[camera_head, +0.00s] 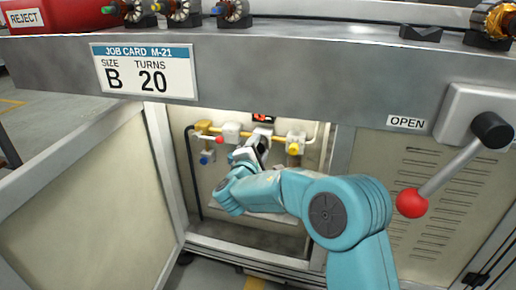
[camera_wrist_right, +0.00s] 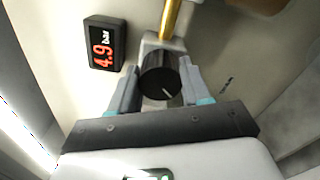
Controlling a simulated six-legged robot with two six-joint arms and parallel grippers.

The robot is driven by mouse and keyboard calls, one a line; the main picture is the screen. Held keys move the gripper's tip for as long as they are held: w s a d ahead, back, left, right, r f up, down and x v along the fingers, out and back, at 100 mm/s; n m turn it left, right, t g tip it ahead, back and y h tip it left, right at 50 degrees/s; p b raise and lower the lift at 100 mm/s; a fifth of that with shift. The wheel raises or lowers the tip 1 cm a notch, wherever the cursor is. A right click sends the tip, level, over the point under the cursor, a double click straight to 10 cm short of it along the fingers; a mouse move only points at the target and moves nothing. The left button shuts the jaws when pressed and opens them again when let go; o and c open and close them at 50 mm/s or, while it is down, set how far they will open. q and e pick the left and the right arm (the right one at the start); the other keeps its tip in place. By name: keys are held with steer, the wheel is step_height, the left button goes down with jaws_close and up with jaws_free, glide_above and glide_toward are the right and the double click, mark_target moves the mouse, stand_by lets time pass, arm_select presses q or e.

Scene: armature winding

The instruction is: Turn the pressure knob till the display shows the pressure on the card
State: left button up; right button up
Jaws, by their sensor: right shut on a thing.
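The black pressure knob (camera_wrist_right: 160,84) shows in the right wrist view below a brass pipe, with a white mark on its face. My right gripper (camera_wrist_right: 161,90) is shut on the knob, one finger at each side; in the head view my right gripper (camera_head: 258,142) reaches into the open cabinet. The display (camera_wrist_right: 107,44) beside the knob reads 4.9 bar in red digits. In the head view the display (camera_head: 263,117) is partly cut off by the counter edge. The job card (camera_head: 146,71) reads M-21, size B, turns 20; no pressure shows on it. My left gripper is out of view.
The cabinet door (camera_head: 75,190) stands open at the left. Yellow-handled and blue-handled valves (camera_head: 207,159) sit on the cabinet's back wall. A lever with a red ball (camera_head: 411,203) juts out at the right beside the OPEN label. Armatures and a red reject bin (camera_head: 60,17) are on the counter.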

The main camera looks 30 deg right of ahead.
steer(key=shift+d+m, duration=0.1)
steer(key=shift+m, duration=1.3)
steer(key=shift+s, duration=0.1)
steer(key=o, duration=1)
steer(key=shift+o, duration=0.2)
steer(key=shift+a, duration=0.2)
